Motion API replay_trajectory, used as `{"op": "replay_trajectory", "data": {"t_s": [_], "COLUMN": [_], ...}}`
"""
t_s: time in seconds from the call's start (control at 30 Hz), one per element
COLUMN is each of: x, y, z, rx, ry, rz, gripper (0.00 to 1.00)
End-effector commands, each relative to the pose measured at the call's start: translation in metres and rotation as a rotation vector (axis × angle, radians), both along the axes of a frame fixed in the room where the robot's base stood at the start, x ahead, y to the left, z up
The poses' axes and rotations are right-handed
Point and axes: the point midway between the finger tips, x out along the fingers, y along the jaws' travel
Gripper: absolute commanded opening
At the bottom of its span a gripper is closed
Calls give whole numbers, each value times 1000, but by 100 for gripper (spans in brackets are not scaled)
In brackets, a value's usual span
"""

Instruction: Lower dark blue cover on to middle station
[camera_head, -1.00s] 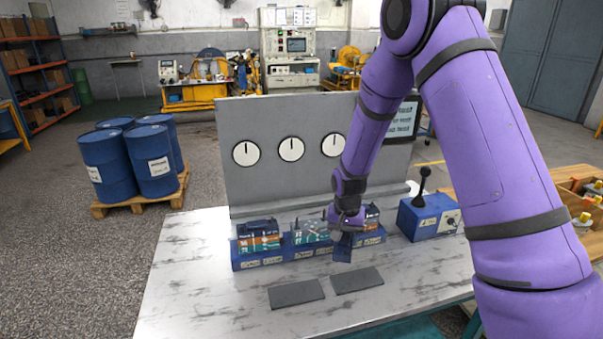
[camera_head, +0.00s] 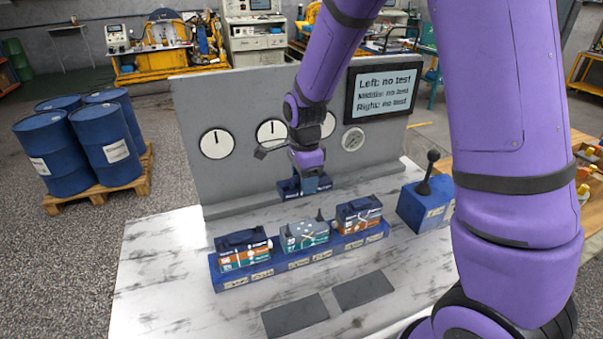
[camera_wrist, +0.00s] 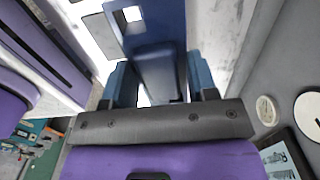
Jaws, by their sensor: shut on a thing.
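My gripper (camera_head: 309,176) is shut on the dark blue cover (camera_head: 291,188), which hangs in the air near the grey panel. In the head view it appears above the middle station (camera_head: 305,236); its exact depth over the station is hard to tell. The wrist view shows the cover (camera_wrist: 158,72) between both fingers, with a square opening at its far end. The middle station has a bare grey and teal top with white marks. The left station (camera_head: 244,252) and right station (camera_head: 359,215) both have dark blue tops.
The stations sit on a blue base (camera_head: 290,268) on a white table. Behind stands a grey panel (camera_head: 240,180) with dials and a screen (camera_head: 384,92) reading "no test" for all three. A blue lever box (camera_head: 424,206) is at right. Two dark pads (camera_head: 295,315) lie in front.

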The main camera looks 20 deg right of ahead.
Motion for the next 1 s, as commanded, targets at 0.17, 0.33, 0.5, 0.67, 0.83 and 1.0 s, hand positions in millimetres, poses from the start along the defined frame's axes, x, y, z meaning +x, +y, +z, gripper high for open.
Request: {"op": "replay_trajectory", "data": {"t_s": [0.17, 0.33, 0.5, 0.67, 0.83, 1.0], "x": [1, 0, 0, 0, 0, 0], "y": [0, 0, 0, 0, 0, 0], "z": [-8, -18, -28, -38, -47, -57], "rx": [0, 0, 0, 0, 0, 0], "ry": [0, 0, 1, 1, 0, 1], "rz": [1, 1, 2, 2, 2, 2], "gripper": [10, 10, 10, 10, 10, 10]}}
